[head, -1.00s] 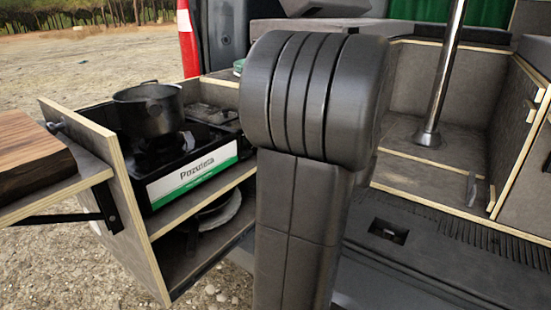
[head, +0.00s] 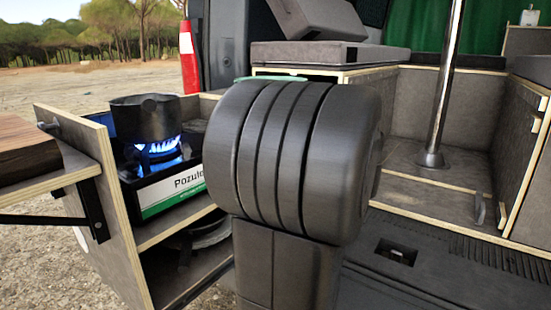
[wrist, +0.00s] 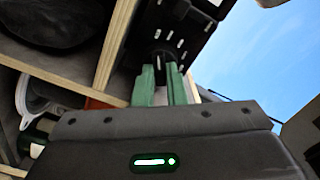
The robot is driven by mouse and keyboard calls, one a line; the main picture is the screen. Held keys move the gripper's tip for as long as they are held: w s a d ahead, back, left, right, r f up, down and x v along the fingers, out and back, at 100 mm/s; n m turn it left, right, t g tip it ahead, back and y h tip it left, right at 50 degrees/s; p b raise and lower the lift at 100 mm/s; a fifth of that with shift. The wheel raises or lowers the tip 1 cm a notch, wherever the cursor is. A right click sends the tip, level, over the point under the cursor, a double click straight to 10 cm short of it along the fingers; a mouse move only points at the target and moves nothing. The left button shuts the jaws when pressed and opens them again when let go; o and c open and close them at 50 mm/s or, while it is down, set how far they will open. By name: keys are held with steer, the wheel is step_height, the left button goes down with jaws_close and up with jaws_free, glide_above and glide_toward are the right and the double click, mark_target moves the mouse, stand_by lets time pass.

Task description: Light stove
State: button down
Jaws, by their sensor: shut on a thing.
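The camping stove (head: 180,190), black with a white and green "Pozuteta"-like label, stands on the upper shelf of the pull-out unit. A blue flame (head: 158,150) burns on it under a dark pot (head: 145,117). In the wrist view, the stove's dark slotted body (wrist: 185,22) is at the top. My gripper (wrist: 160,72) has green fingers closed around a small dark knob (wrist: 159,58) on the stove's edge. In the head view, my own arm hides the gripper and the stove's right end.
A wooden board (head: 28,150) lies on a side shelf at left. A pan (head: 200,238) sits on the lower shelf. The van's metal pole (head: 445,80) stands at right, with cushioned benches (head: 320,55) behind. A traffic cone (head: 188,60) stands outside.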

stand_by(0.3)
steer(key=c, duration=1.5)
jaws_free()
steer(key=shift+o, duration=0.2)
steer(key=p+v, duration=0.3)
steer(key=v, duration=1.1)
steer(key=shift+p, duration=0.4)
